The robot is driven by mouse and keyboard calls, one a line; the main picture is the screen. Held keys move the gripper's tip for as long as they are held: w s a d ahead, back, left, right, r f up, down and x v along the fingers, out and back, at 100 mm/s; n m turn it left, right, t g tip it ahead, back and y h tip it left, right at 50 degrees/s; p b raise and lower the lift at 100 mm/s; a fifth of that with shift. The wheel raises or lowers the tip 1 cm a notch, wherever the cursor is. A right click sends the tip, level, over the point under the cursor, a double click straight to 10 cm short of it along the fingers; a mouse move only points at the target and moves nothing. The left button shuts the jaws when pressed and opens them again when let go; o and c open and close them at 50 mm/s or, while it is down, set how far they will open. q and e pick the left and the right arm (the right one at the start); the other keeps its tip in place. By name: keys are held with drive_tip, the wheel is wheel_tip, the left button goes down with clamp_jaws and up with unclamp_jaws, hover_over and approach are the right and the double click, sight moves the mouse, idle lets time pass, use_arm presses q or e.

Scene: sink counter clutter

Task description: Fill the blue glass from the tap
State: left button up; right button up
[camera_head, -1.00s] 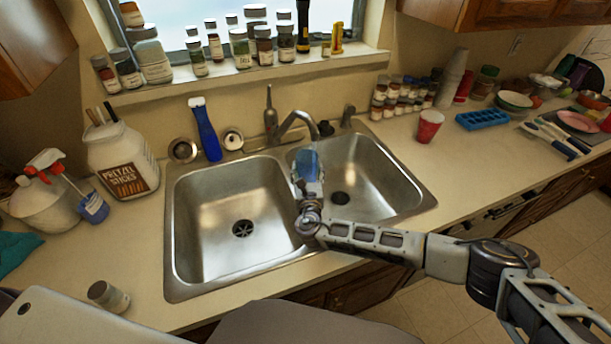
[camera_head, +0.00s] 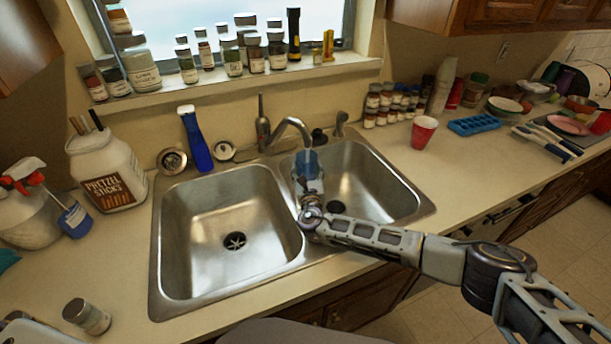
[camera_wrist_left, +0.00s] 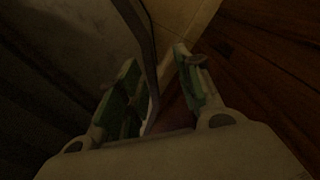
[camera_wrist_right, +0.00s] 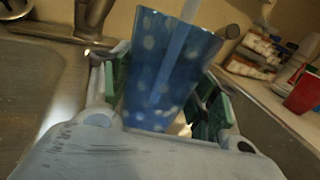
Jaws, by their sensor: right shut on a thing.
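The blue glass (camera_head: 309,164) is upright under the spout of the tap (camera_head: 292,127), over the divider side of the right sink basin. My right gripper (camera_head: 311,187) is shut around it. In the right wrist view the glass (camera_wrist_right: 165,70) has pale spots, with a green-padded finger on each side. A pale stream, which looks like water, comes from the spout into the glass; the water level inside is hidden. My left gripper (camera_wrist_left: 160,85) is open and empty in its dark wrist view, low beside the cabinets, and is out of the head view.
The left basin (camera_head: 230,235) is empty. A red cup (camera_head: 424,132) and blue tray (camera_head: 473,125) are on the right counter.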

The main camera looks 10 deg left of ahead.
sight(312, 175)
drive_tip(key=shift+w+f, duration=0.1)
drive_tip(key=shift+w, duration=0.25)
use_arm(q)
drive_tip(key=shift+w+a+f, duration=0.25)
drive_tip(key=shift+a+f, duration=0.05)
drive_tip(key=shift+a, duration=0.05)
use_arm(e)
drive_tip(key=shift+w, duration=0.1)
use_arm(q)
drive_tip(key=shift+d, duration=0.3)
drive_tip(key=shift+r, duration=0.15)
use_arm(e)
drive_tip(key=shift+d, duration=0.1)
